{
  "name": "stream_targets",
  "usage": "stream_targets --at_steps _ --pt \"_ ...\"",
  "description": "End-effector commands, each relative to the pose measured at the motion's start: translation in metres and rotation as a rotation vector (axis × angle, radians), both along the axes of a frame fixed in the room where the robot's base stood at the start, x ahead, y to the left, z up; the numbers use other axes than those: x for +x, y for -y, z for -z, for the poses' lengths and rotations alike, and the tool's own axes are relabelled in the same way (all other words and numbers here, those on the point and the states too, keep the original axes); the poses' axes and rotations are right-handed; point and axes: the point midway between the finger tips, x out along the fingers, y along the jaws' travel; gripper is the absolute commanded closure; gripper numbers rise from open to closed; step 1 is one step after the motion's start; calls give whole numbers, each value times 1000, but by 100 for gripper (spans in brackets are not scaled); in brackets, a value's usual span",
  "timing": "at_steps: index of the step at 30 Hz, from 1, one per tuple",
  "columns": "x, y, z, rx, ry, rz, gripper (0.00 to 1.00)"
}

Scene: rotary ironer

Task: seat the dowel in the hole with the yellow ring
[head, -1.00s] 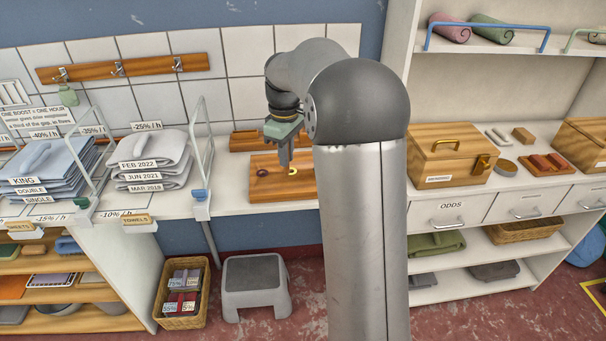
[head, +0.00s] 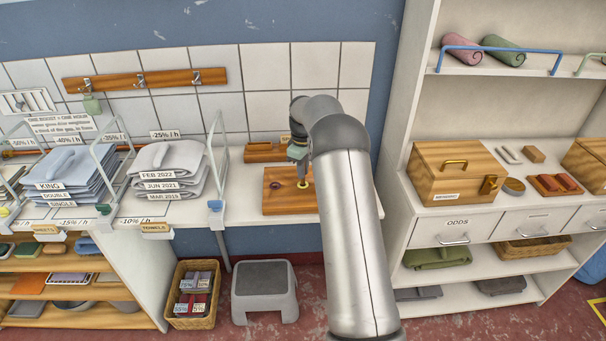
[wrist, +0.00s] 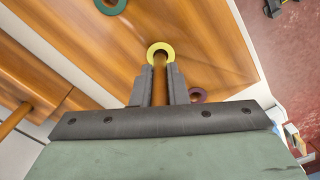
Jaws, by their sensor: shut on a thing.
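My gripper (wrist: 159,88) is shut on a brown wooden dowel (wrist: 159,86), held between its two dark fingers. The far end of the dowel meets the yellow ring (wrist: 152,47) on the wooden board (wrist: 215,50). I cannot tell whether the tip is inside the hole or just above it. In the head view my gripper (head: 302,176) points down over the board (head: 285,206), at the yellow ring (head: 303,184). The dowel is hardly visible there.
A dark red ring (wrist: 197,95) and a green ring (wrist: 110,4) mark other spots on the board. A second wooden block (wrist: 35,75) with a dowel-like rod (wrist: 14,120) lies beside it. Folded towels (head: 165,170) and a clear divider stand left; a wooden box (head: 450,165) stands right.

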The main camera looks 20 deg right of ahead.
Motion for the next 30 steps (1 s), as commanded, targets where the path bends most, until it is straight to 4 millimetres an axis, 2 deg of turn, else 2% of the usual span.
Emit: stream_targets --at_steps 3,6,17,18,19,20,27,30 --pt "-2 -1 19 2 -6 0 100" --pt "-1 -1 28 1 -3 0 100" --pt "-1 -1 33 1 -2 0 100" --pt "-1 -1 32 1 -2 0 76" --pt "-1 -1 31 1 -2 0 67" --pt "-1 -1 31 1 -2 0 65" --pt "-1 -1 31 1 -2 0 65" --pt "-1 -1 25 0 -1 0 65"
